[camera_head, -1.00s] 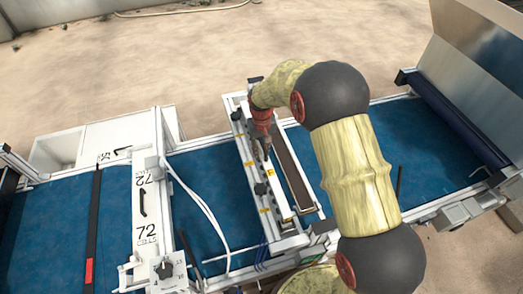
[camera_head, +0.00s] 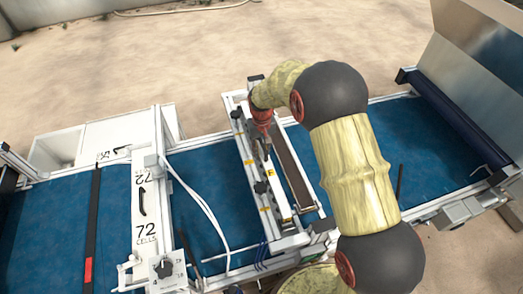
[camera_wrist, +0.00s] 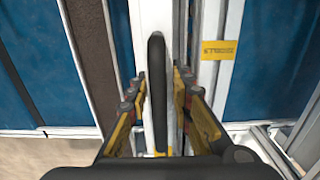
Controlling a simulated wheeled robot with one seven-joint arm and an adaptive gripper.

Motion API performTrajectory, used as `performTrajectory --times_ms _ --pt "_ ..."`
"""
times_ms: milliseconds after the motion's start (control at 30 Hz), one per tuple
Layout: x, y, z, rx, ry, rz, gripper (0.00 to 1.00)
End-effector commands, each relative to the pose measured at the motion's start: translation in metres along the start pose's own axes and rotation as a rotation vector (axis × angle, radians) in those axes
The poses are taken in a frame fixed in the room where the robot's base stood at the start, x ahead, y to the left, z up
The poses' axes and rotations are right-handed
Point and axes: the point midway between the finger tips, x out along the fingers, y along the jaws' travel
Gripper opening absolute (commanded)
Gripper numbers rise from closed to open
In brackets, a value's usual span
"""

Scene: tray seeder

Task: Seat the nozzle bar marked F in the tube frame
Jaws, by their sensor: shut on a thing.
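The white nozzle bar (camera_head: 274,185), with a yellow F label, lies lengthwise at the tube frame (camera_head: 254,188) over the blue belt. My gripper (camera_head: 265,156) points down at the bar and is shut on its dark handle. In the wrist view, my gripper's fingers (camera_wrist: 160,92) stand either side of the black handle (camera_wrist: 157,70) on the white bar (camera_wrist: 142,20). The frame's pale rails (camera_wrist: 222,75) run beside the bar. The bar's underside and ends are partly hidden, so I cannot tell whether it is fully seated.
A long brown-topped strip (camera_head: 293,172) runs just right of the bar. White tubes (camera_head: 207,210) hang over the belt at left, near the panel marked 72 (camera_head: 146,218). A dark roller (camera_head: 458,120) and metal hopper (camera_head: 482,60) stand at the right.

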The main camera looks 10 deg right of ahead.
Motion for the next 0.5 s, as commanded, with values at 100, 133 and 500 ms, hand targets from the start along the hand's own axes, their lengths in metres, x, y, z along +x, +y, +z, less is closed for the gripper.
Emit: performTrajectory --times_ms 100,133,500 --pt "-0.0005 0.0 -0.001 0.0 0.002 0.0 0.25" --pt "-0.0005 0.0 -0.0009 0.0 0.002 0.0 0.27" --pt "0.0004 -0.0002 -0.0002 0.0 0.001 0.0 0.43"
